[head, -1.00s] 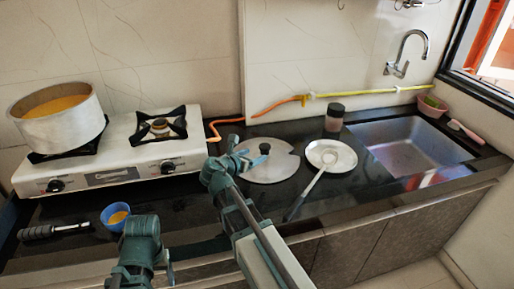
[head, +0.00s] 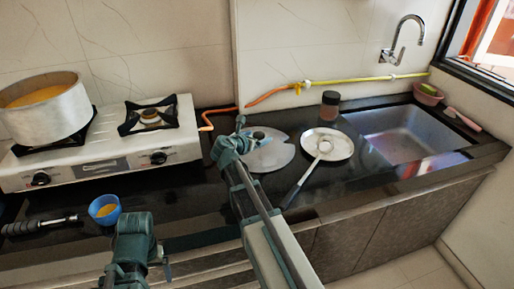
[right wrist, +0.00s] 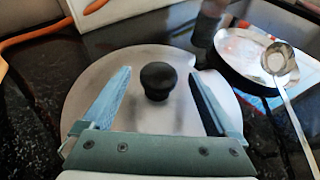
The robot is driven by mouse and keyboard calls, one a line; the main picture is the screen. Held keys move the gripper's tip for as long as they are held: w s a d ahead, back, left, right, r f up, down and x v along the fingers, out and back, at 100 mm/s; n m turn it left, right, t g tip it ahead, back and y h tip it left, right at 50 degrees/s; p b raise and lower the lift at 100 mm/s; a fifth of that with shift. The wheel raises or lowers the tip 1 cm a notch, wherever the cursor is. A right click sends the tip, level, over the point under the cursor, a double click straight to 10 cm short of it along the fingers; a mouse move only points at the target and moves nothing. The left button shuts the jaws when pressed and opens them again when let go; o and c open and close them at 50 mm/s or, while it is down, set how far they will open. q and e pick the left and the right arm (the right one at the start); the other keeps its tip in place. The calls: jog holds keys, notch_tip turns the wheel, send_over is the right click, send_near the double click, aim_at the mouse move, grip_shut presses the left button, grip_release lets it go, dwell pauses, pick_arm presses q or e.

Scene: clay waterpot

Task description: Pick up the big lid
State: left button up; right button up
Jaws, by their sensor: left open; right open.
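The big lid is a flat, pale round disc (head: 275,156) with a black knob, lying on the dark counter right of the stove. It fills the middle of the right wrist view (right wrist: 150,140), with its black knob (right wrist: 158,80) upright at the centre. My right gripper (right wrist: 160,88) is open, its two blue-green fingers above the lid, one on each side of the knob and apart from it. In the head view my right gripper (head: 246,138) partly hides the lid's left side. My left gripper (head: 140,272) is low at the front left, empty and away from the lid.
A pan (head: 336,146) with a ladle (head: 306,176) across it lies just right of the lid. A dark-capped jar (head: 329,108) stands behind. The stove (head: 100,150) holds a pot (head: 45,112). A blue cup (head: 104,213) stands front left. The sink (head: 405,140) is at right.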

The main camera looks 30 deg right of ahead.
jog(key=b+x, duration=0.1)
jog(key=x, duration=0.3)
jog(key=shift+w+d+f, duration=0.1)
jog(key=shift+w+f, duration=0.1)
jog(key=shift+w, duration=0.05)
jog(key=shift+r, duration=0.1)
grip_shut()
